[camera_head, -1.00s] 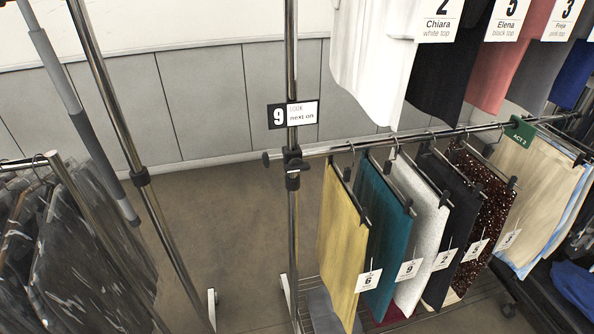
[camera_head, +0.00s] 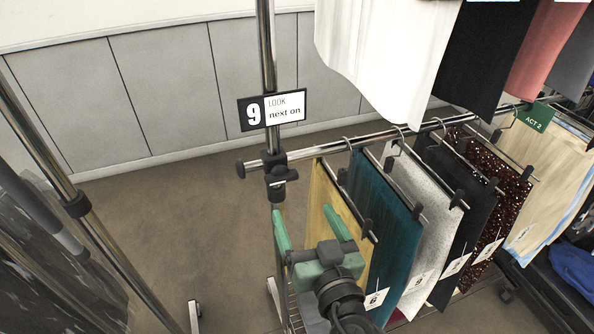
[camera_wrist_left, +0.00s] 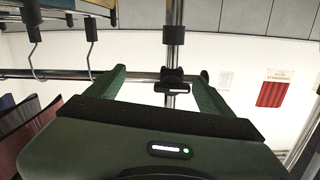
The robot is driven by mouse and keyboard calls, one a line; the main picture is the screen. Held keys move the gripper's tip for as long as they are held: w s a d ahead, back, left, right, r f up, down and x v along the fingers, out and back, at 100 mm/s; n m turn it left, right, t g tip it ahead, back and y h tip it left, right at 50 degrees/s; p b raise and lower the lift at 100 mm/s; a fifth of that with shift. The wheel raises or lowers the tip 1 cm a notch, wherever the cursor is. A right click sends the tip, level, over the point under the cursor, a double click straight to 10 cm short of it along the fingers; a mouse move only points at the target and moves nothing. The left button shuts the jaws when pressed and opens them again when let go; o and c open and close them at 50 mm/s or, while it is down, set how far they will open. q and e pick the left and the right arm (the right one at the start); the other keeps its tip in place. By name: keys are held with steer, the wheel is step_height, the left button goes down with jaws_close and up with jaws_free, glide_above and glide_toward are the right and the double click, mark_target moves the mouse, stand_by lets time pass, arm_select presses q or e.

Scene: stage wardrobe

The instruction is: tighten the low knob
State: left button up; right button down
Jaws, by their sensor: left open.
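The low knob (camera_head: 284,177) is a small black handle on the black clamp (camera_head: 275,160), where the lower rail meets the chrome post. In the left wrist view the knob (camera_wrist_left: 174,86) appears between my left gripper's fingertips. My left gripper (camera_head: 303,212) has green fingers and is open and empty. In the head view it comes up from below, its fingertips a little beneath and to the right of the knob. It also shows in the left wrist view (camera_wrist_left: 158,74). I see no contact with the knob. My right gripper is not in view.
Close to my gripper's right, a yellow garment (camera_head: 323,195) and a teal garment (camera_head: 390,225) hang from the lower rail (camera_head: 330,147). A look 9 sign (camera_head: 272,111) is on the post above. A white top (camera_head: 380,50) hangs higher.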

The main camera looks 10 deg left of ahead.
mark_target(284, 182)
arm_select(q)
steer(key=w+a+r+p, duration=0.1)
steer(key=w+a+r+n+p, duration=0.1)
steer(key=w+a, duration=0.1)
steer(key=w+a+r+n, duration=0.1)
steer(key=a, duration=0.1)
steer(key=shift+w+a+r+y+p, duration=0.2)
steer(key=shift+w+r+y+p, duration=0.15)
steer(key=shift+y+p, duration=0.05)
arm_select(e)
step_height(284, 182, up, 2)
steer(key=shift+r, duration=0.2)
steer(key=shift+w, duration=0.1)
arm_select(q)
steer(key=c, duration=1.4)
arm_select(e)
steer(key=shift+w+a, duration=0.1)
